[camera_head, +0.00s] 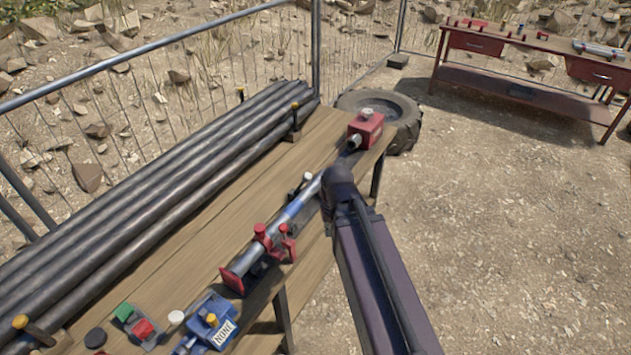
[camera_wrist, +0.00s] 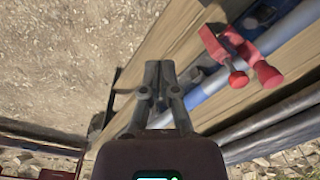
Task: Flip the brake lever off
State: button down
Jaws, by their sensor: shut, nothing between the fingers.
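No part is clearly marked as the brake lever, and I cannot tell which one it is. A red clamp with knobs (camera_head: 268,243) sits on a silver and blue pipe (camera_head: 292,210) at the bench's right edge; the clamp also shows at the upper right of the wrist view (camera_wrist: 240,58). A blue box labelled NONE (camera_head: 212,322) with a yellow knob stands at the near end. My gripper (camera_wrist: 159,66) is shut and empty, beside the bench edge and left of the clamp in the wrist view. In the head view my arm hides its fingers.
The wooden bench (camera_head: 190,245) carries several long dark pipes (camera_head: 150,180). A box with green and red buttons (camera_head: 134,322) is at its near end, a red box (camera_head: 366,127) at its far end. A tyre (camera_head: 398,112) and red workbench (camera_head: 520,60) stand beyond. Open ground lies right.

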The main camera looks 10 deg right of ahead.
jog(key=w+d+f+m+t+y+b, duration=0.2)
jog(key=w+d+m+b, duration=0.4)
jog(key=w+m, duration=0.4)
jog(key=w+d+f+m+t+y+b, duration=0.2)
jog(key=w+d+m+t+y+b, duration=0.3)
jog(key=w+m, duration=0.6)
jog(key=shift+w+d+m+y+b, duration=0.2)
jog(key=shift+d+m+y+b, duration=0.95)
jog(key=shift+y, duration=0.15)
jog(key=shift+a, duration=0.1)
jog(key=a+r+b+x, duration=0.1)
jog(key=r+b+x, duration=0.1)
jog(key=x, duration=1)
jog(key=shift+w+a+b, duration=0.35)
jog(key=shift+w+b, duration=0.15)
jog(key=shift+b, duration=0.3)
